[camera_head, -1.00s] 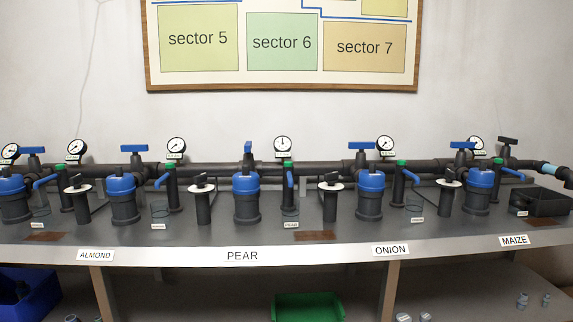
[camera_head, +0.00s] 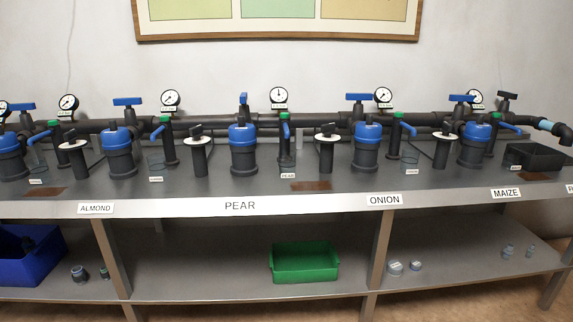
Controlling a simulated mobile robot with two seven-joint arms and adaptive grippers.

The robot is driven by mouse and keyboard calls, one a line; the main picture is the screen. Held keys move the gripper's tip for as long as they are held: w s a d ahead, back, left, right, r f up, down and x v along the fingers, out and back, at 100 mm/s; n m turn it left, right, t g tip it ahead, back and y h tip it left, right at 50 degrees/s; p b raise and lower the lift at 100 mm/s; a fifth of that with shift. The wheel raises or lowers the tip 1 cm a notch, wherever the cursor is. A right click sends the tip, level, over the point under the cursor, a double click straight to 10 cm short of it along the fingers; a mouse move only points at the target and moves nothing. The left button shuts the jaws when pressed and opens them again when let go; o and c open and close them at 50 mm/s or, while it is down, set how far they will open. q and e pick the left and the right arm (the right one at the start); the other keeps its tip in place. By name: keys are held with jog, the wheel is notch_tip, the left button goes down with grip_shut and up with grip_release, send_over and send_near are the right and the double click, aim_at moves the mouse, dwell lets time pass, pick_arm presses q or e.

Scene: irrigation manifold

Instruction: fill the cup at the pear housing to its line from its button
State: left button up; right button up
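The pear housing (camera_head: 243,152), a dark canister with a blue cap, stands on the bench above the PEAR label (camera_head: 240,206). To its right a clear cup (camera_head: 288,160) stands under a tap with a blue lever (camera_head: 285,130), with a small PEAR tag (camera_head: 288,176) in front. The cup's line and any water in it are too small to make out. Black posts with pale discs stand on either side, at left (camera_head: 198,143) and right (camera_head: 326,137); I cannot tell which part is the button. Neither of my grippers is in view.
Similar housings stand at ALMOND (camera_head: 118,160) and ONION (camera_head: 367,152). A black pipe and gauges run behind. A brown patch (camera_head: 311,186) lies near the bench's front edge. Below, a shelf (camera_head: 200,283) holds a green bin (camera_head: 304,263), a blue bin (camera_head: 30,262) and small fittings.

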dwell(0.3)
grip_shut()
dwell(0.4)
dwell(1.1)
